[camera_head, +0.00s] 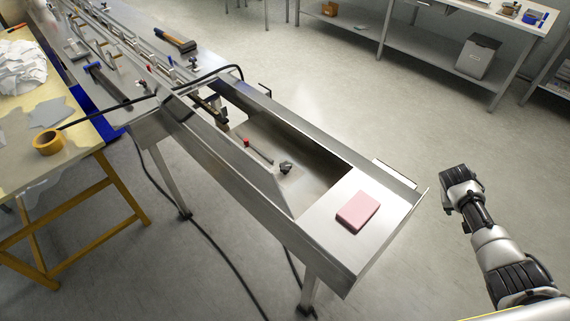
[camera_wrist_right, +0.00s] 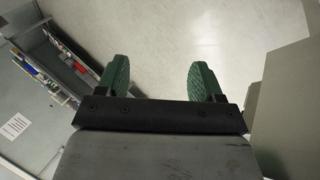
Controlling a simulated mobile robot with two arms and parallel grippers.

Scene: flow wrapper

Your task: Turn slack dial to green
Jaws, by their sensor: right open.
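The flow wrapper (camera_head: 275,215) is a long metal machine running from the upper left to the lower middle of the head view. Inside its open trough I see a small dark knob (camera_head: 286,167) and a rod with a red end (camera_head: 257,150). I cannot tell whether either is the slack dial, and no green mark shows there. My right arm is at the right of the head view, apart from the machine. In the wrist view my right gripper (camera_wrist_right: 158,78) has its two green fingers wide apart with nothing between them. My left gripper is not in view.
A pink block (camera_head: 358,211) lies on the machine's near end plate. A hammer (camera_head: 175,40) lies on its far part. A wooden table with a yellow tape roll (camera_head: 48,142) stands at left. Black cables hang across the machine and down to the floor. Open floor lies to the right.

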